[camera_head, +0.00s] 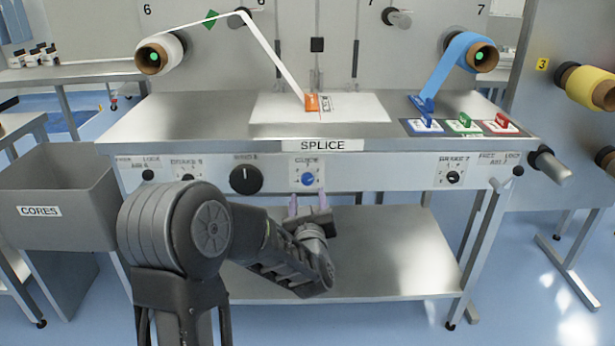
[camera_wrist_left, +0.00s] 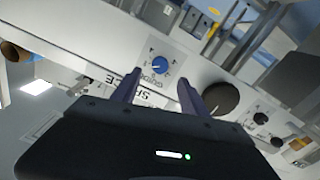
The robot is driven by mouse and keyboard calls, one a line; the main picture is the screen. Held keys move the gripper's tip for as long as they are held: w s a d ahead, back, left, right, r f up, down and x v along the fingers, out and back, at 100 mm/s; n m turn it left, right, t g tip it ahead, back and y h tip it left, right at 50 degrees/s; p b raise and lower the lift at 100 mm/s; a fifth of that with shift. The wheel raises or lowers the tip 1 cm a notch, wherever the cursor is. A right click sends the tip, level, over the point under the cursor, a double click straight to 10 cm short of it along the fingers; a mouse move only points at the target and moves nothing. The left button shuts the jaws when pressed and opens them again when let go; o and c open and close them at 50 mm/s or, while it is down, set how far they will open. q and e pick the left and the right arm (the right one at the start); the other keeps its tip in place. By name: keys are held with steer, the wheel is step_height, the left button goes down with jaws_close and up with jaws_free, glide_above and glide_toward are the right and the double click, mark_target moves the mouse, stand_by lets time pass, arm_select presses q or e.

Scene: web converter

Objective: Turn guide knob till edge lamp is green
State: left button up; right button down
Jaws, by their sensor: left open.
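The guide knob (camera_head: 307,180) is a blue dial on a small white plate in the front panel, below the SPLICE label. It also shows in the left wrist view (camera_wrist_left: 160,66), just beyond the fingertips. My left gripper (camera_head: 308,199) is open and empty, just below and in front of the knob, with its fingers spread. In the left wrist view my left gripper (camera_wrist_left: 158,80) appears apart from the knob, with the knob between the finger lines. I cannot pick out a lamp labelled edge. My right gripper is not in view.
A larger black knob (camera_head: 246,179) sits left of the guide knob, and a brake knob (camera_head: 453,177) sits far right. White web runs over a roller to an orange clamp (camera_head: 312,103) on the table. A grey CORES bin (camera_head: 50,190) stands left. A lower shelf (camera_head: 390,250) is empty.

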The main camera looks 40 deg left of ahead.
mark_target(308, 181)
arm_select(q)
steer(key=x, duration=0.7)
steer(key=shift+w+a, duration=0.3)
jaws_close()
stand_by(0.4)
